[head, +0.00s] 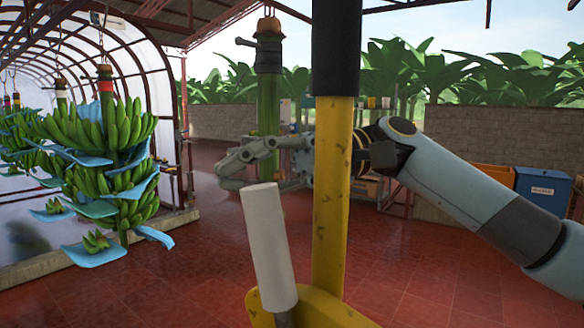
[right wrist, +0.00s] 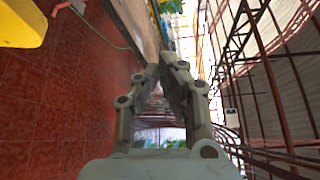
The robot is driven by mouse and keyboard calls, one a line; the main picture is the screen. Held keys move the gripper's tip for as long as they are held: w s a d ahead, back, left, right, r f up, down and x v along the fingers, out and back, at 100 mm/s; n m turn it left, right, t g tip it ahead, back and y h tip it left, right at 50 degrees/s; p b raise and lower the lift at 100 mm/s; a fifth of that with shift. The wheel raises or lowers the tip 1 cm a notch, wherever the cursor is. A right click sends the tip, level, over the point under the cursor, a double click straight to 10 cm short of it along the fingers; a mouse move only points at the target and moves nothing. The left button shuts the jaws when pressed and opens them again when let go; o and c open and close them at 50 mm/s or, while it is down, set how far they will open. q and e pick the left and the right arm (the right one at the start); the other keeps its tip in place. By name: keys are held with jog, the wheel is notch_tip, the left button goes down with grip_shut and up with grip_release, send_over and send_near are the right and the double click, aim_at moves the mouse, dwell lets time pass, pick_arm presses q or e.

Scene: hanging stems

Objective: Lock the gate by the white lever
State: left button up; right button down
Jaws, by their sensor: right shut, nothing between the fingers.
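The white lever (head: 268,245) is a thick white cylinder, tilted a little to the left, rising from a yellow bracket (head: 318,308) at the bottom of the head view. A yellow post (head: 332,190) with a black upper part stands just right of it. My right gripper (head: 226,166) reaches in from the right behind the post, and its fingers point left above and beyond the lever's top. It is shut and empty, apart from the lever as far as I can tell. In the right wrist view its fingers (right wrist: 162,72) come together at the tips. My left gripper is not in view.
A green stem (head: 268,100) with a dark collar hangs behind my right gripper. Banana bunches (head: 110,150) with blue sheets hang at left by an arched frame. A blue bin (head: 543,188) stands at right. Red tiled floor (head: 190,280) is open. A yellow part (right wrist: 22,24) shows in the wrist view.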

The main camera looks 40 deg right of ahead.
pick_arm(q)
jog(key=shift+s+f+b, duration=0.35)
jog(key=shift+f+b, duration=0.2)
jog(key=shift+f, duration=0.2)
pick_arm(e)
jog(key=s+v, duration=0.1)
jog(key=v, duration=0.7)
jog(key=shift+s, duration=0.3)
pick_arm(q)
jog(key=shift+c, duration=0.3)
pick_arm(e)
jog(key=shift+f, duration=0.15)
